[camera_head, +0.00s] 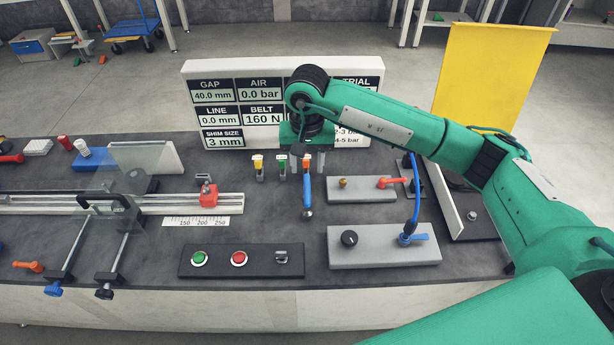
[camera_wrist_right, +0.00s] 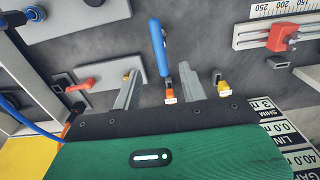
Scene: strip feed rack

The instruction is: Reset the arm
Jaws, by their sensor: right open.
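My right arm reaches in from the right, and its green-and-black wrist stands above the middle of the bench. My right gripper (camera_head: 307,162) points down, with its two grey fingers apart. In the right wrist view the gripper (camera_wrist_right: 160,80) is open, with nothing clasped. My left gripper is not in view.
A display board (camera_head: 222,136) stands behind the wrist. Yellow-tagged (camera_head: 258,165) and green-tagged (camera_head: 282,166) pieces stand left of the gripper. A grey valve block (camera_head: 350,190) and a knob block (camera_head: 375,253) lie right. A button panel (camera_head: 260,270) is in front. A yellow panel (camera_head: 490,75) stands behind my forearm.

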